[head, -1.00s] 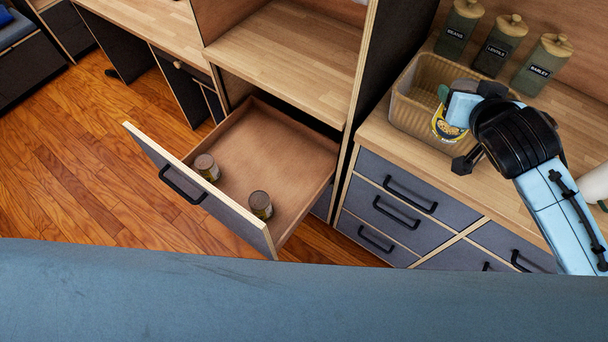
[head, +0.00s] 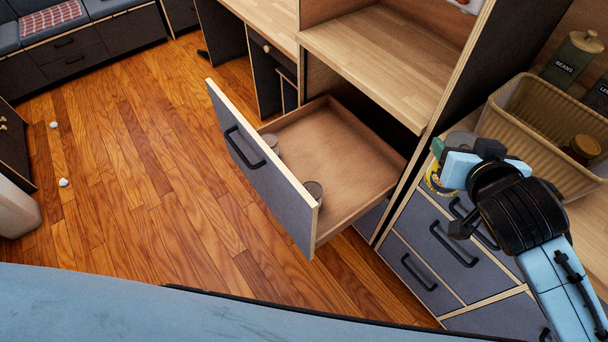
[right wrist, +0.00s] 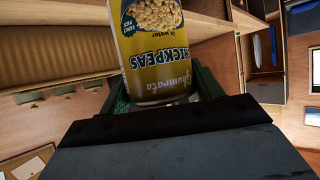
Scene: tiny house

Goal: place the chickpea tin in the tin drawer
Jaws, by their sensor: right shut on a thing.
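The chickpea tin (head: 436,181) is yellow with a metal top, and my right gripper (head: 450,160) is shut on it beside the counter, right of the open drawer. In the right wrist view the tin (right wrist: 155,60) fills the top middle, with its "chickpeas" label upside down, between green fingers. The tin drawer (head: 345,215) is pulled out. Two tins stand in it near its front panel: one tin (head: 313,192) at the near right, and another (head: 271,142) farther left, partly hidden by the panel. My left gripper is not in view.
A ribbed basket (head: 520,120) with a lidded jar (head: 582,149) inside stands on the counter at right. A beans canister (head: 573,58) is behind it. A tall divider panel (head: 440,95) stands between the counter and the open drawer. The drawer's middle and back are bare.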

